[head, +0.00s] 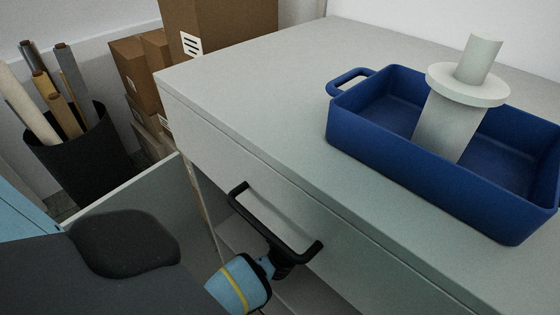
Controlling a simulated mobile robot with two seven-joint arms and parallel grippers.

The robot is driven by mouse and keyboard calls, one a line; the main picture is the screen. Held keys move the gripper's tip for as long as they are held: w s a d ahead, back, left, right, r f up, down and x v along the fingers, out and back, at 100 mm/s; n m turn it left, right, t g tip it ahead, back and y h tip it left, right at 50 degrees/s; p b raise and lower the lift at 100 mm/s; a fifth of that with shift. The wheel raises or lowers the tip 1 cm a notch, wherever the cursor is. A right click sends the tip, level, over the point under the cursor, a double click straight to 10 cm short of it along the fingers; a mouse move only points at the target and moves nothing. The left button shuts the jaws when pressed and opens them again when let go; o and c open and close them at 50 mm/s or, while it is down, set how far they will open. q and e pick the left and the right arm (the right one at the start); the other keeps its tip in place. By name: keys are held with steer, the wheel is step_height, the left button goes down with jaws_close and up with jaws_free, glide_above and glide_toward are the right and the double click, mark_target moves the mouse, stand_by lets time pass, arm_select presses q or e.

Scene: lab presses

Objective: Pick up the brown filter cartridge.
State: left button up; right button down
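I see no brown filter cartridge in the head view. A pale grey cylinder with a wide round flange (468,84) stands tilted in a blue tray (345,118) on the grey cabinet top. My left gripper (284,262), dark and small, is at the lower right end of the black bar handle (262,224) on the cabinet front. Its light blue wrist with a yellow band shows below. The fingers blend with the handle, so I cannot tell whether they hold it. My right gripper is out of view.
The cabinet top (250,85) is clear left of the tray. Below the handle, the cabinet front is open, with a pale panel (140,195) to its left. Cardboard boxes (215,28) and a black bin (85,150) of rolls stand behind at left.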

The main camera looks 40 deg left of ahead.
arm_select(q)
jaws_close()
steer(key=shift+r, duration=0.15)
stand_by(0.4)
steer(key=shift+r+p, duration=0.5)
steer(key=shift+r, duration=0.15)
step_height(320, 180, up, 3)
steer(key=shift+f+p, duration=0.2)
steer(key=shift+p, duration=0.5)
steer(key=s+a+p, duration=0.1)
steer(key=s+a, duration=0.1)
steer(key=s, duration=0.5)
steer(key=s+a+p, duration=0.2)
steer(key=s+a, duration=0.1)
steer(key=s, duration=0.5)
steer(key=shift+r, duration=0.4)
steer(key=shift+s, duration=0.2)
